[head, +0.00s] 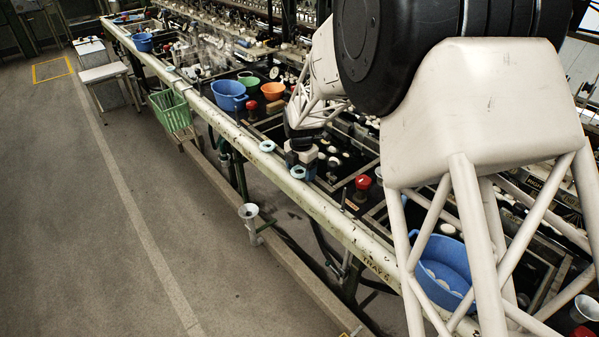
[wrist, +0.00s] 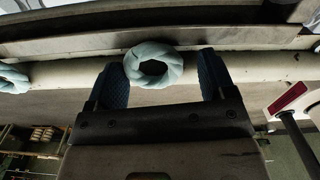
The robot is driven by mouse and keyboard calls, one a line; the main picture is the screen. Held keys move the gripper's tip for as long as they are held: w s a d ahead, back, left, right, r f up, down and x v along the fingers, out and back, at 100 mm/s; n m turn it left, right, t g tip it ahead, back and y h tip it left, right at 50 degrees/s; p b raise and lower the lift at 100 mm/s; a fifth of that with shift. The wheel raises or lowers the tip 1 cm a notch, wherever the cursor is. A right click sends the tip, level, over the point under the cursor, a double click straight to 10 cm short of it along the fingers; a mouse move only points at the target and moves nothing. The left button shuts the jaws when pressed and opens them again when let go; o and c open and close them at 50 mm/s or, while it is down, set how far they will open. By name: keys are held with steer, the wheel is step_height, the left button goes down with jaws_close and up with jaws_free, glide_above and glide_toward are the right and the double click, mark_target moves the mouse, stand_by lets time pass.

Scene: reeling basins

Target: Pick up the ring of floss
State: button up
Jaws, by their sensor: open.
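My gripper (wrist: 162,72) is open, with one dark blue finger on each side of the ring. In the head view my gripper (head: 301,160) is low over the rail, just beside a ring (head: 298,176). A second similar ring (wrist: 10,72) is at the left edge of the wrist view; in the head view it lies farther along the rail (head: 267,150).
Dark basins run along the right of the rail. A red-topped knob (head: 363,182) and a blue basket (head: 441,262) are nearer. The floor at left (head: 90,220) is clear.

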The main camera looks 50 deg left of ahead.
stand_by(0.4)
steer(key=c, duration=0.5)
steer(key=shift+r, duration=0.25)
steer(key=shift+r, duration=0.55)
step_height(320, 180, up, 2)
steer(key=shift+r, duration=0.1)
steer(key=s+d, duration=0.2)
steer(key=d, duration=0.2)
steer(key=s+d+r, duration=0.1)
steer(key=s+d, duration=0.2)
steer(key=d, duration=0.2)
steer(key=s+d, duration=0.3)
steer(key=d, duration=0.2)
steer(key=shift+r, duration=0.15)
